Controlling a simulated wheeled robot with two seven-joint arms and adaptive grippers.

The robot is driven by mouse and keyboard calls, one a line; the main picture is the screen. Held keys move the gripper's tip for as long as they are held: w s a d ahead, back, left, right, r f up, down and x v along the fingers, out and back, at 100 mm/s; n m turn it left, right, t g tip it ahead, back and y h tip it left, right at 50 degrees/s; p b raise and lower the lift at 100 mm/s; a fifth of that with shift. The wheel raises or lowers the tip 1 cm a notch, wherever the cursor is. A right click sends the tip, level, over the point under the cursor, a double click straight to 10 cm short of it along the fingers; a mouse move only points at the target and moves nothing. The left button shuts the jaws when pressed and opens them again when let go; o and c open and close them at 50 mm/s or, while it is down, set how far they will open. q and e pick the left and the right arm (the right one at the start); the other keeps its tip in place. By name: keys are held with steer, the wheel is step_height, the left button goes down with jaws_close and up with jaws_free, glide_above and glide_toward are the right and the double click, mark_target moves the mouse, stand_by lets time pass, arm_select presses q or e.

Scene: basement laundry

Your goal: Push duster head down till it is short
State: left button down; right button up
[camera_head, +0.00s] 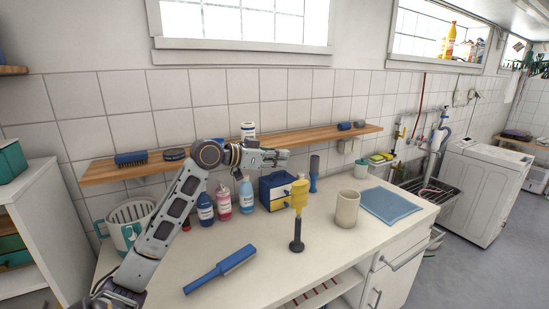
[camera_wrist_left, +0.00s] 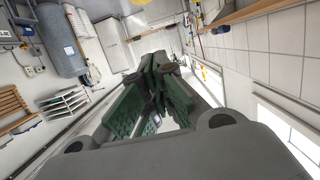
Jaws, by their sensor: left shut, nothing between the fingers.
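The duster stands upright on the white worktop (camera_head: 335,235). It has a yellow head (camera_head: 299,190) on top, a dark shaft and a round dark base (camera_head: 297,246). The shaft still shows between head and base. My left gripper (camera_head: 284,154) is shut and empty. In the head view it shows above and slightly left of the yellow head, apart from it. Its green-padded fingers fill the middle of the left wrist view (camera_wrist_left: 162,95), where I cannot make out the duster. My right gripper is in neither view.
A beige cup (camera_head: 347,209) stands right of the duster, with a blue cloth (camera_head: 386,205) beyond. A blue brush (camera_head: 222,269) lies front left. Bottles (camera_head: 223,202) and a blue-yellow drawer box (camera_head: 273,191) stand behind. A wooden shelf (camera_head: 215,158) runs along the wall.

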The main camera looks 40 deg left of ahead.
arm_select(q)
steer(key=p, duration=0.1)
glide_above(296, 183)
steer(key=s, duration=0.2)
steer(key=shift+f, duration=0.5)
steer(key=shift+w+f, duration=0.25)
steer(key=shift+w, duration=0.65)
steer(key=shift+w+f, duration=0.15)
steer(key=shift+f, duration=0.05)
steer(key=shift+f+p, duration=0.35)
steer(key=shift+f, duration=1.45)
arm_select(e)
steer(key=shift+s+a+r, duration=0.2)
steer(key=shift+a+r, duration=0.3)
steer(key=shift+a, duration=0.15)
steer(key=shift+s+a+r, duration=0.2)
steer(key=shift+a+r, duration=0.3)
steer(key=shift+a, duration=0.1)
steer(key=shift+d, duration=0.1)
